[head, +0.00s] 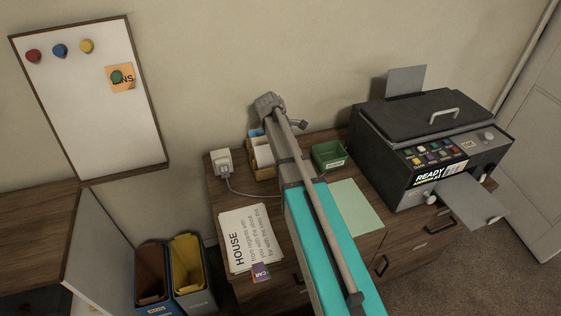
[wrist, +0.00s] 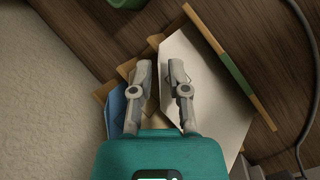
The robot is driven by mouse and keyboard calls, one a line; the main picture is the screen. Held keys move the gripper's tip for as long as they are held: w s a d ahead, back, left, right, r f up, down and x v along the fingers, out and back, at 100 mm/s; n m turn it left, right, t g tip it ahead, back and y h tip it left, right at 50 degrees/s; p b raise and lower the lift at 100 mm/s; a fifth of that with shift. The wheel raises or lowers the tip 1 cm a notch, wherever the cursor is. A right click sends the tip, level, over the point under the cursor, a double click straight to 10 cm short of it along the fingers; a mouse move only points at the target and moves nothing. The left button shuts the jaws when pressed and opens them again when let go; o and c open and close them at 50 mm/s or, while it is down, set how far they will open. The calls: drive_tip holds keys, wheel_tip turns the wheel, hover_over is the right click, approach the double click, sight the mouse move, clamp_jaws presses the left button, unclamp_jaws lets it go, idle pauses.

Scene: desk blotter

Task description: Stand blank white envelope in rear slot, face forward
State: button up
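A wooden letter rack (head: 263,173) stands at the back of the desk; its divider edge also shows in the wrist view (wrist: 232,70). A blank white envelope (wrist: 207,85) is in the rack on the right of the fingers, and white paper (head: 264,155) shows there in the head view. A blue envelope (wrist: 115,108) is in the rack on the left. My gripper (wrist: 160,68) is over the rack with its fingers apart and nothing clearly held between them. My arm hides the gripper and part of the rack in the head view. I cannot tell which slot the white envelope occupies.
A printer (head: 425,140) stands further right. A white adapter (head: 222,162) with a cord is left. Printed sheets (head: 250,236) lie front left. The wall is close behind.

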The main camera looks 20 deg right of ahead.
drive_tip(key=shift+d+f, duration=0.15)
drive_tip(key=shift+f, duration=0.15)
idle(0.5)
clamp_jaws()
